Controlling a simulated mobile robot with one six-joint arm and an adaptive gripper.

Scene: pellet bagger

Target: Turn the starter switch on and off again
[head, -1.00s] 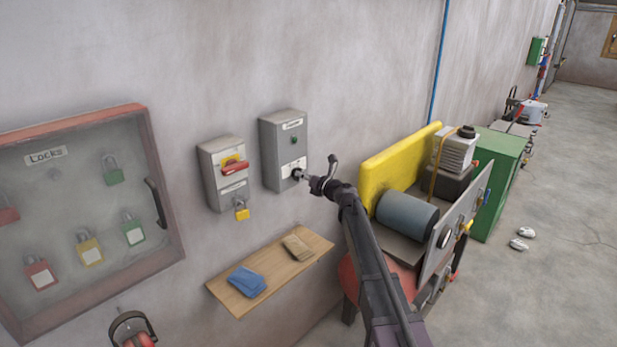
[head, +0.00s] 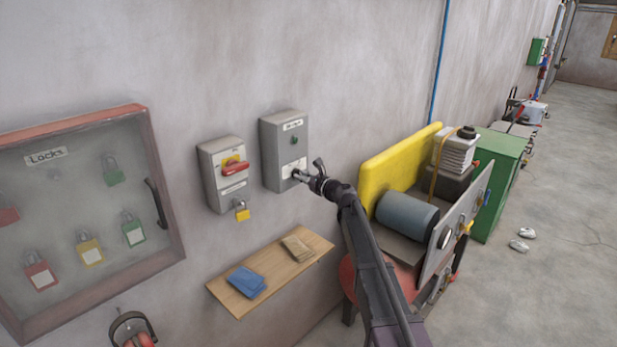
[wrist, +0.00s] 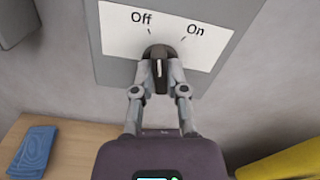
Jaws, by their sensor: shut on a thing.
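The starter box (head: 270,155) is a grey box on the wall, with a small green lamp or button above and a white label below. In the wrist view its label (wrist: 118,38) reads "Off" at upper left and "On" at upper right. The dark starter switch knob (wrist: 158,52) sits below these words, with a pale line on it. It stands roughly upright; I cannot tell exactly which mark it points at. My gripper (wrist: 160,75) is shut on the knob, one finger on each side. In the head view my gripper (head: 301,176) reaches the box's lower front.
Left of the starter box is a grey isolator box (head: 215,165) with a red handle and yellow padlock. A wooden shelf (head: 222,288) with cloths is below. A glazed lock cabinet (head: 165,230) is at left. Machinery with a yellow panel (head: 385,165) stands close to my arm's right.

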